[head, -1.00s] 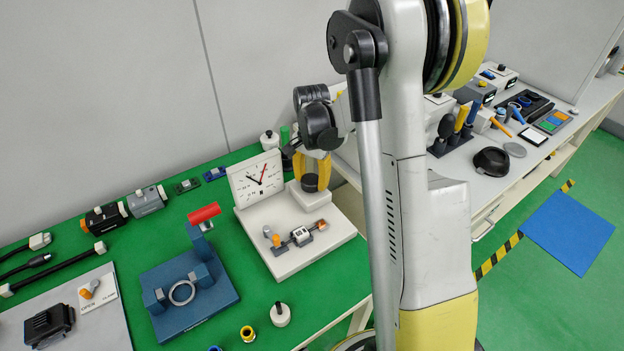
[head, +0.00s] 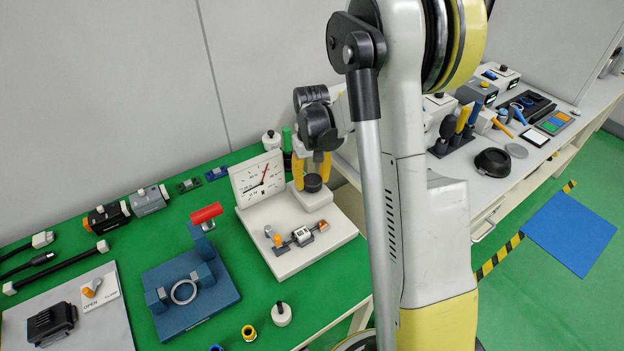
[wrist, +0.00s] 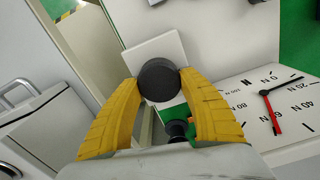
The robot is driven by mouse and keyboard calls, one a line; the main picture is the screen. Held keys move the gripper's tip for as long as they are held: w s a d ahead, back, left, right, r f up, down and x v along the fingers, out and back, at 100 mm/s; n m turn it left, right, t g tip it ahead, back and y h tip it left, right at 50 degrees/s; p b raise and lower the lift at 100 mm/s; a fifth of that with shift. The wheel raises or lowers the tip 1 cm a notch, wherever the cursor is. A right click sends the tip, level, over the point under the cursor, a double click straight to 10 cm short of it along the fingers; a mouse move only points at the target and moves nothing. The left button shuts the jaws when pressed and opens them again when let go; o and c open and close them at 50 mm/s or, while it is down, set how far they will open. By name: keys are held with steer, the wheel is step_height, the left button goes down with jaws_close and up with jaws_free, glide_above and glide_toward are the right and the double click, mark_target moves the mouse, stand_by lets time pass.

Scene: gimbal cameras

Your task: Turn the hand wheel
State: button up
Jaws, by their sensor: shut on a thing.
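The hand wheel is a dark round knob (head: 313,183) on a white block at the back right of a white base plate (head: 290,258). It also shows in the wrist view (wrist: 158,80). My gripper (head: 311,172) comes down on it from above, with yellow fingers shut on its two sides; the fingers also show in the wrist view (wrist: 160,82). A white dial (head: 254,181) with a black and a red needle stands just left of the wheel. It is partly visible in the wrist view (wrist: 285,90).
A small shaft assembly (head: 301,235) lies on the plate in front of the wheel. A blue fixture with a red handle (head: 206,213) stands to the left. A white, black-topped knob (head: 271,140) stands behind the dial. My arm hides part of the bench to the right.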

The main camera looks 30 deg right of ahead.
mark_target(311, 179)
steer(key=n, duration=0.6)
steer(key=shift+a, duration=0.15)
steer(key=n, duration=0.7)
steer(key=shift+s+a, duration=0.1)
steer(key=shift+a, duration=0.05)
stand_by(0.4)
steer(key=o, duration=1.2)
steer(key=shift+r, duration=0.1)
step_height(311, 179, up, 12)
steer(key=shift+f, duration=0.1)
